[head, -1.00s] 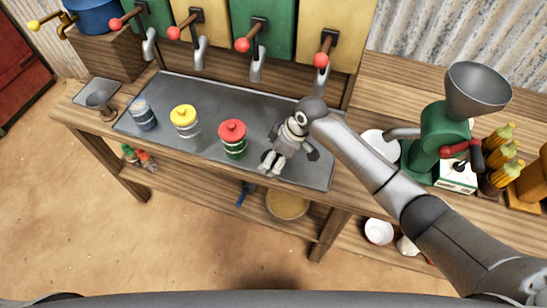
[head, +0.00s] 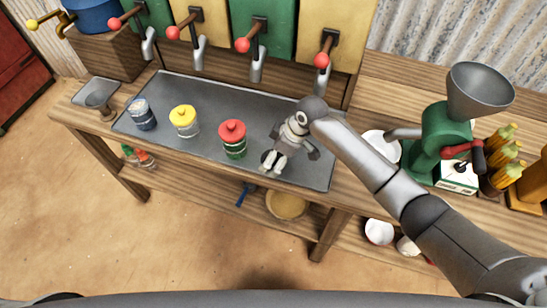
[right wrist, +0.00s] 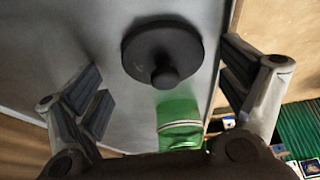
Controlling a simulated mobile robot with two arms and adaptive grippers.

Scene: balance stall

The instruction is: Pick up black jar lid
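My right gripper (head: 284,164) is over the right part of the tray, pointing down. In the right wrist view its fingers (right wrist: 168,98) are wide apart with nothing held, and the lid is beyond the fingertips, between their lines. My left gripper is not in view.
The metal tray (head: 197,151) also holds a red-lidded jar (head: 233,139), a yellow-lidded jar (head: 184,121) and a blue-grey jar (head: 143,114) to the left. Taps with red knobs (head: 257,55) hang behind. A green grinder (head: 443,135) stands right. A green banded object (right wrist: 180,122) shows near the lid.

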